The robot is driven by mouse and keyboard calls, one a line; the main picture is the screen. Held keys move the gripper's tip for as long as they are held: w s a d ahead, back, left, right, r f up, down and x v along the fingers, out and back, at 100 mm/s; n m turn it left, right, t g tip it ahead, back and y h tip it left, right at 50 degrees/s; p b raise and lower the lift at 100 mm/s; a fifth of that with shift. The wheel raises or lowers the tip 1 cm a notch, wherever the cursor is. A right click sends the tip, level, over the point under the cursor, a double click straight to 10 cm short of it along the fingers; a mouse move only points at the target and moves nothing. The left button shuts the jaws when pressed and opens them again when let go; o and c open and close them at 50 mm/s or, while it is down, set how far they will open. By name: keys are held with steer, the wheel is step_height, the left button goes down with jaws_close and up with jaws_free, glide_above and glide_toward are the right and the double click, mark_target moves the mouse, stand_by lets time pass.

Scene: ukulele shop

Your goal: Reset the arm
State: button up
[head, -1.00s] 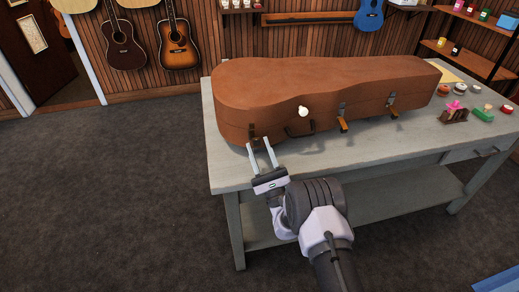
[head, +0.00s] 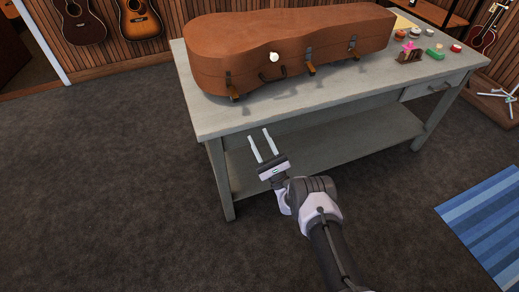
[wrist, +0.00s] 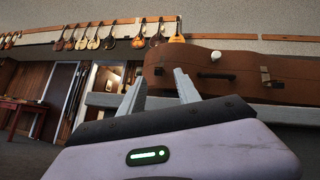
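My gripper (head: 262,146) is open and empty, its two fingers apart. In the head view it shows in front of the grey table (head: 300,97), below the tabletop's front edge in the picture. In the wrist view my gripper (wrist: 161,88) points toward the brown guitar case (wrist: 230,68). The guitar case (head: 290,37) lies closed on the table, with several latches along its front. A small white round knob (head: 274,57) shows at its front side. Nothing touches the fingers.
Small colored items, including a green one (head: 434,54), stand at the table's right end. Guitars (head: 137,20) hang on the wood wall. A blue striped rug (head: 490,225) lies at the right. Dark carpet (head: 120,190) is clear at left.

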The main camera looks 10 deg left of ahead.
steer(key=shift+d+f, duration=0.2)
steer(key=shift+f, duration=0.05)
